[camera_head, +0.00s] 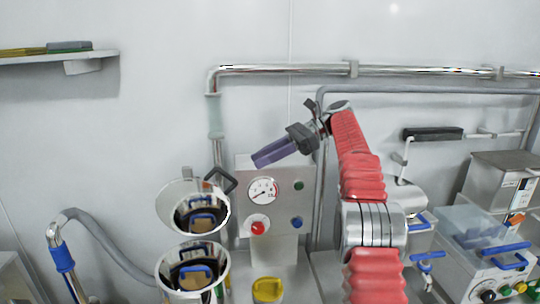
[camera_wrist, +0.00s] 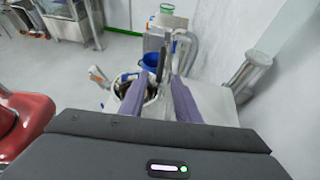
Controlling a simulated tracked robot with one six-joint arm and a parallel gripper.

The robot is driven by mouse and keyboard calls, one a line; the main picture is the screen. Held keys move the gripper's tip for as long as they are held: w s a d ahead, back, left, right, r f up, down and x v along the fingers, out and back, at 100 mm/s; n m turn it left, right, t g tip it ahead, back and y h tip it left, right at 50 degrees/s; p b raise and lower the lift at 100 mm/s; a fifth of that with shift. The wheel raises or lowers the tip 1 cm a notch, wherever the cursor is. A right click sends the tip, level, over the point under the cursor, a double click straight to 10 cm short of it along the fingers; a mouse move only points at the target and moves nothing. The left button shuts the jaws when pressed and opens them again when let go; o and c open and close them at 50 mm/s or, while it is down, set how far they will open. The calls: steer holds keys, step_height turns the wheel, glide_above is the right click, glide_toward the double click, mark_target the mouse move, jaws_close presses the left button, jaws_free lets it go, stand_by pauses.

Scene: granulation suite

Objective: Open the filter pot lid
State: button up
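The filter pot (camera_head: 163,270) is a round steel vessel at the lower left of the head view, with its mouth showing and blue-handled shapes inside. Its round steel lid (camera_head: 172,207) appears raised and tilted back above the mouth, with a shiny inner face. A dark loop handle (camera_head: 226,178) sticks out at the lid's upper right. My gripper (camera_head: 258,161) has purple fingers and is up and to the right of the lid, apart from it. In the wrist view, my gripper (camera_wrist: 157,98) has its fingers apart, with the pot partly hidden behind them.
A gauge panel (camera_head: 243,187) stands right of the pot, below my gripper. A yellow-capped container (camera_head: 267,290) stands in front of it. A steel pipe (camera_head: 285,70) runs along the wall above. A clear-sided box (camera_head: 470,235) is at the right.

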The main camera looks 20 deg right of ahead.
steer(key=shift+v, duration=1)
steer(key=shift+f, duration=0.1)
steer(key=shift+c, duration=0.5)
